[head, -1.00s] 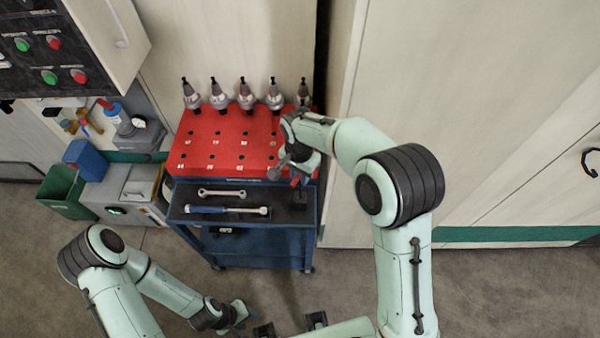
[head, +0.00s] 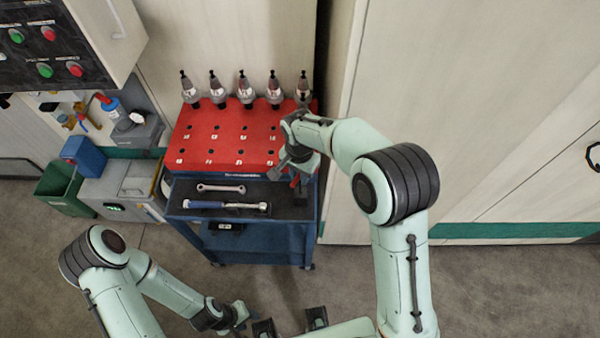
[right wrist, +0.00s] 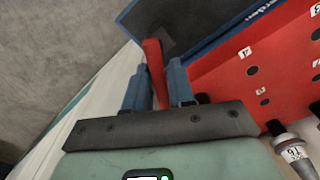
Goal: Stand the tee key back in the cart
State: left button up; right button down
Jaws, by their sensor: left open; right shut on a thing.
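My right gripper (head: 299,182) is over the right end of the cart's (head: 250,242) dark top tray. It is shut on the tee key, whose red part (right wrist: 153,58) shows between the two blue-grey fingers (right wrist: 157,85) in the right wrist view. In the head view only a small bit of red (head: 294,181) shows at the fingers; the rest of the key is hidden or too small to make out. A dark patch in the tray lies just beyond the red part in the wrist view. My left gripper (head: 241,314) is open and empty, low over the floor.
A red rack (head: 215,150) with numbered holes and several tool holders (head: 245,90) stands behind the tray. A wrench (head: 221,188) and a blue-handled tool (head: 225,206) lie in the tray. A green bin (head: 62,190) is at left; a cabinet (head: 480,130) is at right.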

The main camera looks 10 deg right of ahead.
pick_arm(q)
jog(key=shift+s+f+b, duration=0.5)
jog(key=shift+f+b, duration=0.25)
jog(key=shift+f, duration=0.15)
pick_arm(e)
jog(key=shift+f, duration=1.8)
jog(key=c, duration=0.9)
grip_release()
jog(key=shift+o, duration=0.2)
pick_arm(q)
jog(key=shift+w+r+p, duration=0.4)
jog(key=shift+r+p, duration=0.2)
jog(key=shift+r, duration=0.1)
pick_arm(e)
notch_tip(320, 180, up, 13)
jog(key=shift+s+a+r, duration=0.1)
jog(key=shift+r, duration=0.1)
